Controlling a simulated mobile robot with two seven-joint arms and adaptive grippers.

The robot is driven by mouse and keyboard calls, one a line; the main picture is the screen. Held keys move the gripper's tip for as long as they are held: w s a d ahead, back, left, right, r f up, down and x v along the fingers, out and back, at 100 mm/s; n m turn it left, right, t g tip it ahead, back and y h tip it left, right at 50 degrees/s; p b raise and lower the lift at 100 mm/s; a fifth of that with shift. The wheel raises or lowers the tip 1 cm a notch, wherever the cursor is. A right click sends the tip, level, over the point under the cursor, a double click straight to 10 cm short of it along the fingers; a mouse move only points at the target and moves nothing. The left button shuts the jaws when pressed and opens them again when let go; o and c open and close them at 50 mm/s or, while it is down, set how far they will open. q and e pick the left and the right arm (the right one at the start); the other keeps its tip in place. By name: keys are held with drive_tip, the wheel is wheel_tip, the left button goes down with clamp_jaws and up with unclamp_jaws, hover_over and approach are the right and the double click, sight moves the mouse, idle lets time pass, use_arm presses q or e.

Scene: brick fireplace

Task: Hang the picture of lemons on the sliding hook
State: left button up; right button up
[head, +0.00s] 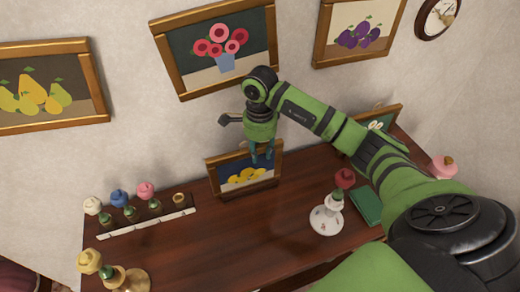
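The picture of lemons (237,181) is a small wood-framed picture with yellow fruit on a dark blue ground. It stands nearly upright at the back of the wooden mantel or table, near the wall. My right gripper (262,153) points down at its upper right part, with the fingers at the top edge of the frame and overlapping the picture. I cannot tell whether the fingers grip it. A small dark grey piece (230,119) shows left of my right wrist; I cannot tell whether it is the hook or part of my arm. My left gripper is out of view.
Framed pictures of pears (45,88), flowers (217,50) and plums (360,30) hang on the wall, with a clock (437,18) at right. The middle front is clear.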

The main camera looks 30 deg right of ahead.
drive_tip(key=shift+o, duration=1.2)
drive_tip(key=shift+r+p, duration=0.1)
drive_tip(key=shift+p, duration=0.3)
wheel_tip(320, 180, up, 6)
drive_tip(key=b, duration=0.3)
drive_tip(key=shift+b, duration=0.3)
drive_tip(key=shift+r, duration=0.45)
drive_tip(key=shift+s, duration=0.1)
